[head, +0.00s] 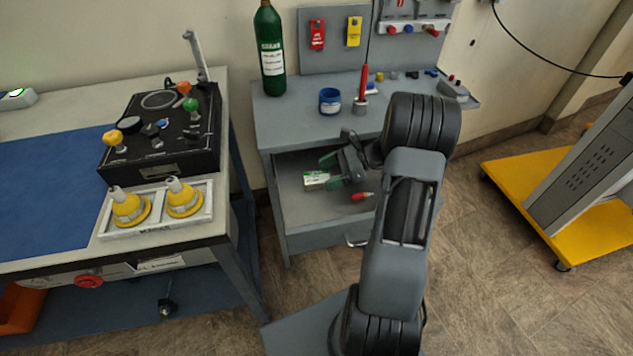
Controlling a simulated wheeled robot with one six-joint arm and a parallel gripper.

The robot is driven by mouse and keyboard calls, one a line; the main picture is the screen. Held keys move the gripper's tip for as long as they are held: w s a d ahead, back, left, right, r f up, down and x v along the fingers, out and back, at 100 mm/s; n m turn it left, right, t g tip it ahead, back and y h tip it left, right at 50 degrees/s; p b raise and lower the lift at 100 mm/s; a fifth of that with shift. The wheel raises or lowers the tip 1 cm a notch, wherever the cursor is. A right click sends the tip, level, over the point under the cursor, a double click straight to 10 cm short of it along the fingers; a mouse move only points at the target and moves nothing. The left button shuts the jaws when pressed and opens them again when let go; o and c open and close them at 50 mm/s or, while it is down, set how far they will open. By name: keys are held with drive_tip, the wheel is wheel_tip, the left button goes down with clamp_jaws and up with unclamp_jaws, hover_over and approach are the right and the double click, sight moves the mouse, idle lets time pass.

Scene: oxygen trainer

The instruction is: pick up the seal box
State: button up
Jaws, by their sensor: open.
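A small white and green box (315,180), which looks like the seal box, lies in the open drawer (293,205) of the grey workbench. My gripper (331,171) reaches into the drawer from the right and is open. Its fingertips are at the right end of the box. I cannot tell whether they touch the box or lie on both sides of it. The gripper hides part of the drawer floor.
A red-tipped item (361,196) lies in the drawer beside my gripper. On the bench top (290,118) stand a green cylinder (270,50), a blue jar (329,101) and a red screwdriver (363,84). A trainer table (60,255) is at left, a yellow cart (540,190) at right.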

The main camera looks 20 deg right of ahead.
sight(318, 177)
drive_tip(key=shift+x, duration=1.55)
drive_tip(key=shift+c, duration=0.4)
drive_tip(key=c, duration=0.9)
drive_tip(key=shift+r, duration=0.15)
drive_tip(key=shift+c, duration=0.2)
